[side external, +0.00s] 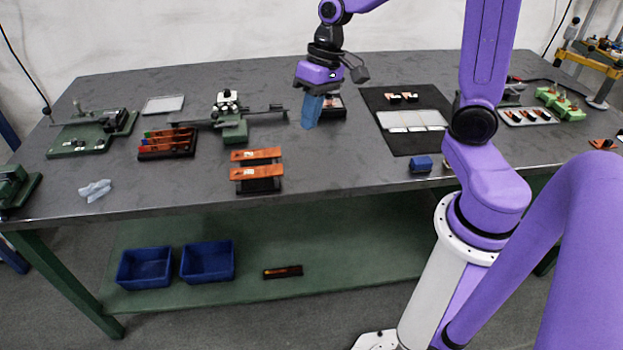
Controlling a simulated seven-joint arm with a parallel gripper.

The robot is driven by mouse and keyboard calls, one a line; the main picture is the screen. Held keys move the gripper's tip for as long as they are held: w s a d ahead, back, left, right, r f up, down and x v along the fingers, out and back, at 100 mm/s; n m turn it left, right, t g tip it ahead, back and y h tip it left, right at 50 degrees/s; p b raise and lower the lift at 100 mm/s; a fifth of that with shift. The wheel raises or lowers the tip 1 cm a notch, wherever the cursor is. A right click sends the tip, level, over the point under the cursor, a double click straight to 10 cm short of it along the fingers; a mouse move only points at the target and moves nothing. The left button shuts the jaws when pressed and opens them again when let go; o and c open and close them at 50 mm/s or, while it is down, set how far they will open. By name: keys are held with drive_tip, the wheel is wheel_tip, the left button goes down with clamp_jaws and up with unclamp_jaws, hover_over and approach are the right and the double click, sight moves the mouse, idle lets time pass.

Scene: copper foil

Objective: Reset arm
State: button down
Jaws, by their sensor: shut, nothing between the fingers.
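My gripper (312,108) is above the grey table (220,190), near the middle of its far half. Its blue fingers point down and are shut, with nothing seen between them. It is just left of a small dark holder (334,110) with a light strip, which it partly hides. I cannot tell whether the fingertips touch the table. Copper-coloured strips (256,172) lie on a dark block, nearer the front edge and left of my gripper.
A green fixture (234,128) with a long rod stands left of my gripper. A black mat (400,146) with a pale tray lies to the right. A blue block (421,164) sits near the front edge. Blue bins (207,262) stand on the lower shelf. The table's front centre is clear.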

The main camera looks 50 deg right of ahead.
drive_tip(key=s+a+n+h, duration=0.2)
drive_tip(key=s+n, duration=1)
drive_tip(key=s, duration=0.8)
drive_tip(key=shift+a+f+g+h, duration=0.25)
drive_tip(key=shift+a+g+h, duration=0.05)
drive_tip(key=shift+a, duration=0.2)
